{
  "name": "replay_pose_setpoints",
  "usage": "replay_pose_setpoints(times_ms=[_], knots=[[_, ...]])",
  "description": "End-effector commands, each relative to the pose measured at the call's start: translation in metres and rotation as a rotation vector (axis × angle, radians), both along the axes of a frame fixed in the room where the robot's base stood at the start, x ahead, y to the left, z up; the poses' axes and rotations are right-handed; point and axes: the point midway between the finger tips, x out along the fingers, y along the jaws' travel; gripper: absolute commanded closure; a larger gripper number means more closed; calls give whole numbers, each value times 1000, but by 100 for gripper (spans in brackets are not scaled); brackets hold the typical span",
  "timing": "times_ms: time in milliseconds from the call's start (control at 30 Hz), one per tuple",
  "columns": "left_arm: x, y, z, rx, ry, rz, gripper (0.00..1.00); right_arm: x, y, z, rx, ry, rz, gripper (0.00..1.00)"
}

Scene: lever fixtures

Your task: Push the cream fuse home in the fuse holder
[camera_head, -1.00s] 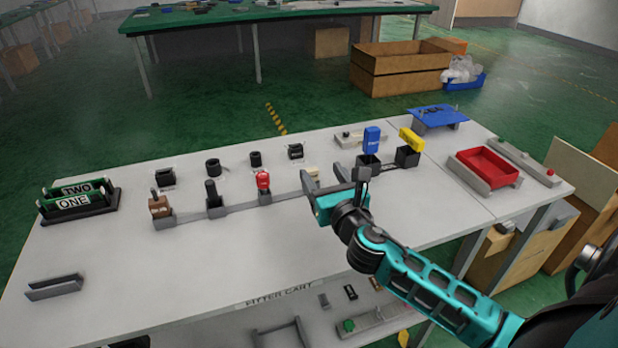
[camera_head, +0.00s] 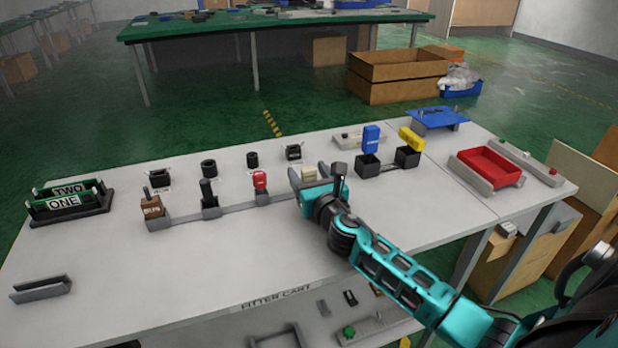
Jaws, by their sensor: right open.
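The cream fuse (camera_head: 310,174) is a small pale block in the row of fixtures near the middle of the table. Its lower part and the fuse holder under it are hidden behind my right gripper, so I cannot tell how deep it sits. My right gripper (camera_head: 317,173) is open, with one finger to the left of the cream fuse and the other to its right. I cannot tell whether either finger touches it. My left gripper is not in view.
A red-topped fixture (camera_head: 260,181), a black lever (camera_head: 208,191) and a brown block (camera_head: 153,207) stand to the left. The front of the table (camera_head: 190,265) is mostly clear.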

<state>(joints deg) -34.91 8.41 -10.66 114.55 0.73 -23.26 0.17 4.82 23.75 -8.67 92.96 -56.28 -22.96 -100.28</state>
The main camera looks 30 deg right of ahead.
Motion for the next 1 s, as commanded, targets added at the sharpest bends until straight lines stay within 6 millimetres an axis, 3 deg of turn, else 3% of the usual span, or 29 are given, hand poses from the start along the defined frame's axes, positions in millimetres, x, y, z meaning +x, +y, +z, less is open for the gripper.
replay_pose_setpoints(times_ms=[200,767,1000], knots=[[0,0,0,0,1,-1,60,0,0,0,0,0,0,35],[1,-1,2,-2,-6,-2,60,0,0,0,0,0,0,89],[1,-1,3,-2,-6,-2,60,0,0,1,0,0,0,89]])
